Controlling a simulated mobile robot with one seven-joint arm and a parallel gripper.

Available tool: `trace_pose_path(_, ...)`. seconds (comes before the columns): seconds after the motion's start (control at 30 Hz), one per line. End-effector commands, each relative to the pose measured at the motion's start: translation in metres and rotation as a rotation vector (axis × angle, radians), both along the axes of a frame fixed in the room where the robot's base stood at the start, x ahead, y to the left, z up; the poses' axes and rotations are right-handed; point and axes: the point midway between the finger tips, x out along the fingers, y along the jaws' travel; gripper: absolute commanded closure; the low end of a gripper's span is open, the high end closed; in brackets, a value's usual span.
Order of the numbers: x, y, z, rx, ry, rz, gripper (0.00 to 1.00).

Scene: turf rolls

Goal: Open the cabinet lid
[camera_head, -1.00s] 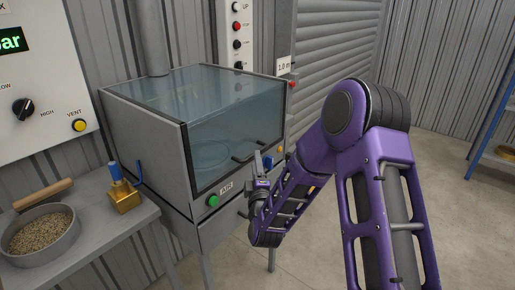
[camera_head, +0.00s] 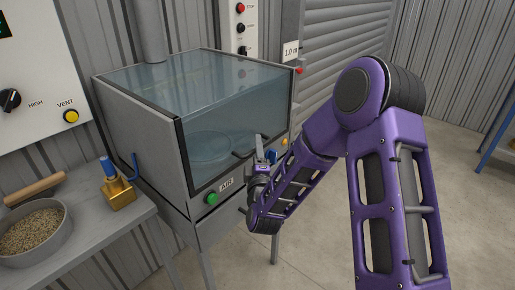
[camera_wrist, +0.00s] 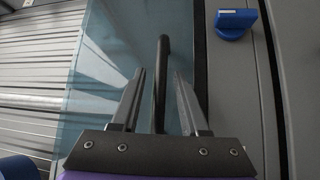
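The grey cabinet (camera_head: 145,135) has a clear bluish lid (camera_head: 215,105) with a dark frame, and the lid is shut. A black bar handle (camera_head: 240,154) is on the lid's front, partly hidden by my gripper. My gripper (camera_head: 262,143) is at the handle, at the end of the purple arm. In the wrist view, my gripper (camera_wrist: 160,74) is open, with one finger on each side of the black handle (camera_wrist: 161,52). A gap shows between the handle and each finger. The lid pane (camera_wrist: 110,45) lies to the left there.
A green button (camera_head: 211,198) sits under the lid beside an AIR label. A side bench (camera_head: 140,213) at left holds a bowl of grain (camera_head: 32,232) and a brass block with a blue top (camera_head: 117,190). A blue knob (camera_wrist: 235,23) is near the handle. Open floor lies at right.

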Motion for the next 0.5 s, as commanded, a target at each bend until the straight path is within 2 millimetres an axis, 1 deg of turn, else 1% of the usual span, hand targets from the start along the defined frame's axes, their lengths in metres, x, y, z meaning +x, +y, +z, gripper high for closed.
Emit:
trace_pose_path(0.03, 0.0001, -0.0001, 0.0, 0.0, 0.0, 0.0, 0.66)
trace_pose_path(0.17, 0.0001, -0.0001, 0.0, 0.0, 0.0, 0.0, 0.9)
trace_pose_path(0.2, 0.0001, -0.0001, 0.0, 0.0, 0.0, 0.0, 0.97)
trace_pose_path(0.23, 0.0001, -0.0001, 0.0, 0.0, 0.0, 0.0, 1.0)
trace_pose_path(0.5, 0.0002, -0.0001, 0.0, 0.0, 0.0, 0.0, 1.0)
